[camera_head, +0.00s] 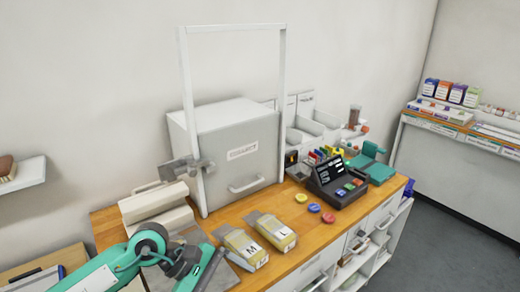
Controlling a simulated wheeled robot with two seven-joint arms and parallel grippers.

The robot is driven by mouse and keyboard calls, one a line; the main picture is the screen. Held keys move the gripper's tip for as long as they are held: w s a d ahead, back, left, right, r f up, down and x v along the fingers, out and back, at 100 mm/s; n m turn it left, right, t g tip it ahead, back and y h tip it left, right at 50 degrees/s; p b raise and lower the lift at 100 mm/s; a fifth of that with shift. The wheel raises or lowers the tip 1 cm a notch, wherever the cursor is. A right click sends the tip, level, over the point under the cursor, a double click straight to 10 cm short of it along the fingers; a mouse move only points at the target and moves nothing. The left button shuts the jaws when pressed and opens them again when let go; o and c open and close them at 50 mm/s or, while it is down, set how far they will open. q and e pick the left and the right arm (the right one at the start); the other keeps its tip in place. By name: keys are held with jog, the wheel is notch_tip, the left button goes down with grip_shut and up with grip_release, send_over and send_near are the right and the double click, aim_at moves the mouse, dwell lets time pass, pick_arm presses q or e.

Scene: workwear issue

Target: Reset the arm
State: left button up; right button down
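My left arm (103,270), teal with dark joints, comes in from the lower left. Its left gripper (203,267) is at the bottom of the view, low over the left front part of the wooden counter, left of the package marked M (241,244). The view does not show clearly whether its fingers are apart, and I see nothing plainly held. My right arm and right gripper are not in view.
Package L (271,230) lies right of M. Behind stand a grey cabinet (240,150) and white upright frame (186,95). Colored discs (314,208) lie near a dark terminal (335,180). A teal device (370,160) stands farther right. The wooden counter (310,240) is bare at front.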

pick_arm(q)
jog(key=s+d+r+n+h, duration=0.2)
jog(key=d+r+n+h, duration=0.2)
jog(key=d+r+h, duration=0.1)
jog(key=w+a+r+n+t+h, duration=0.2)
jog(key=w+r+n+t, duration=0.15)
jog(key=n+t, duration=0.55)
jog(key=w+a+r+n+t+h, duration=0.25)
jog(key=r+n+t, duration=0.3)
jog(key=n, duration=0.55)
jog(key=a+f+n+t+y, duration=0.1)
jog(key=a+f+n+y, duration=0.8)
jog(key=n, duration=0.5)
jog(key=a+f+n+t+y, duration=0.2)
jog(key=a+f+n+y, duration=0.5)
jog(key=n+y, duration=0.5)
jog(key=s+a+f+n+g+h, duration=0.1)
jog(key=s+f+n+g, duration=1.05)
jog(key=s+f, duration=0.8)
notch_tip(320, 180, down, 28)
jog(key=s+m+g, duration=0.2)
jog(key=s+a+f, duration=0.2)
jog(key=s+f, duration=0.7)
jog(key=f, duration=0.1)
jog(key=s+a+f+g, duration=0.1)
jog(key=s+f, duration=0.9)
jog(key=shift+s+a+f+g, duration=0.15)
jog(key=shift+a+g, duration=0.15)
jog(key=shift+a, duration=0.05)
